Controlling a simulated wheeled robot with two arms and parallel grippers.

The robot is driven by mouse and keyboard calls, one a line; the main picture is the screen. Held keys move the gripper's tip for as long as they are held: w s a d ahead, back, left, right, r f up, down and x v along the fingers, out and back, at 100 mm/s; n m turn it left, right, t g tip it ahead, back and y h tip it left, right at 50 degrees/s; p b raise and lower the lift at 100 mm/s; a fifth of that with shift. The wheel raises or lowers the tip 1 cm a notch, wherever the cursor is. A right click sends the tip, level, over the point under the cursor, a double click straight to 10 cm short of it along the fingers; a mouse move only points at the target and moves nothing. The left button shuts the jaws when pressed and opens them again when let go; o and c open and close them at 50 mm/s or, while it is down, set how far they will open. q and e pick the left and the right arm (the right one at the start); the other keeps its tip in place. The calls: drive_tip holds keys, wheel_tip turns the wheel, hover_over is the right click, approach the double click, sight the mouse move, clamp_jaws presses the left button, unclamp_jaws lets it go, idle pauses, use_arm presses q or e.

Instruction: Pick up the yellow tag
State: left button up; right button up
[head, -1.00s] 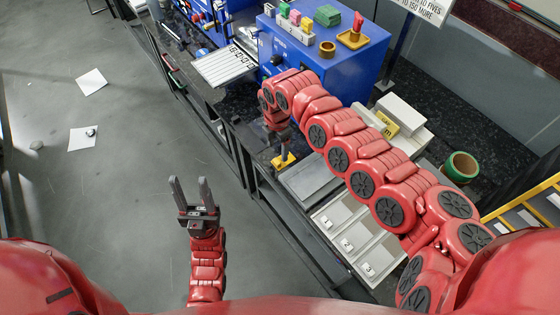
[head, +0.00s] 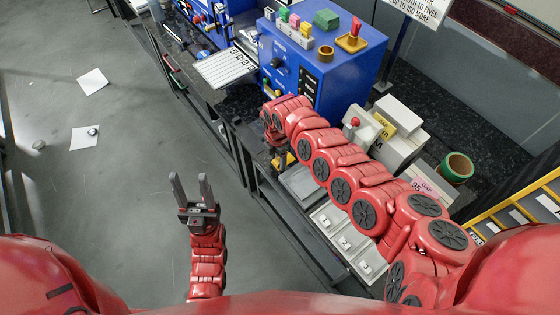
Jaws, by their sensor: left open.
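A small yellow piece (head: 291,158), which looks like the yellow tag, shows at the bench's front edge beside my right gripper. Most of it is hidden behind the gripper and forearm. My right gripper (head: 279,163) points down there; its fingertips are dark and small, and I cannot tell whether they touch or hold the piece. My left gripper (head: 190,188) is open and empty, pointing up over the grey floor, away from the bench.
A blue machine (head: 320,75) with coloured blocks on top stands behind my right arm. A pale box with a yellow label (head: 383,125), a green-rimmed roll (head: 457,167) and numbered trays (head: 345,241) are on the bench. Paper sheets (head: 92,81) lie on the floor.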

clamp_jaws()
